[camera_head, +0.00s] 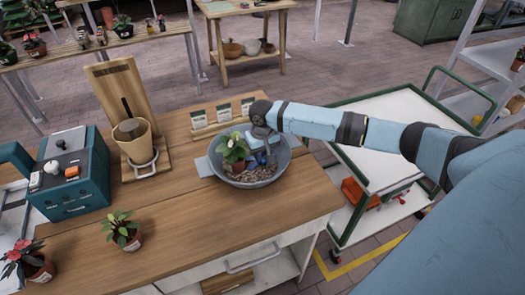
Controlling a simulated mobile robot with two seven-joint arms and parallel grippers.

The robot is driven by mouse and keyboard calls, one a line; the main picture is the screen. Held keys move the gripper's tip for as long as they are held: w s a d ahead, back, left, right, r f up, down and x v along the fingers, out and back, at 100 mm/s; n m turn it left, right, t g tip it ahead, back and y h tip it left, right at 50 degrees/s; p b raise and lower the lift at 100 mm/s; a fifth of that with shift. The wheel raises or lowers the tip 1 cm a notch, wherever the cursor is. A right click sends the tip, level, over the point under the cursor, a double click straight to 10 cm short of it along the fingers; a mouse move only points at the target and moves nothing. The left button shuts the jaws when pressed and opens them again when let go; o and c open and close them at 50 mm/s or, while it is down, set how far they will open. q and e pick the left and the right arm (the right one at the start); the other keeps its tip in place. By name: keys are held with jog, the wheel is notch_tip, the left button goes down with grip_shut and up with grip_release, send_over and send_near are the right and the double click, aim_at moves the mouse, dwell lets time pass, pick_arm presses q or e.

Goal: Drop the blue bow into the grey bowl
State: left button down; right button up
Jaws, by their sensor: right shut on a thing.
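The grey bowl (223,177) stands near the right end of the wooden workbench. Pebbles and a green leafy plant show within its outline. My right gripper (260,157) reaches in from the right and points down over the bowl. It is shut on the blue bow (262,159), a small dark blue patch at its tips, just above or at the pebbles; I cannot tell whether it touches them. The fingers are small and partly lost against the bowl. My left gripper is not in view.
A green-framed cart (385,130) is at right. The bench front is mostly clear.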

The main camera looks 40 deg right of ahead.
jog(key=o, duration=0.9)
jog(key=shift+r+b, duration=0.5)
jog(key=shift+b, duration=0.1)
notch_tip(320, 180, up, 12)
jog(key=shift+r, duration=0.1)
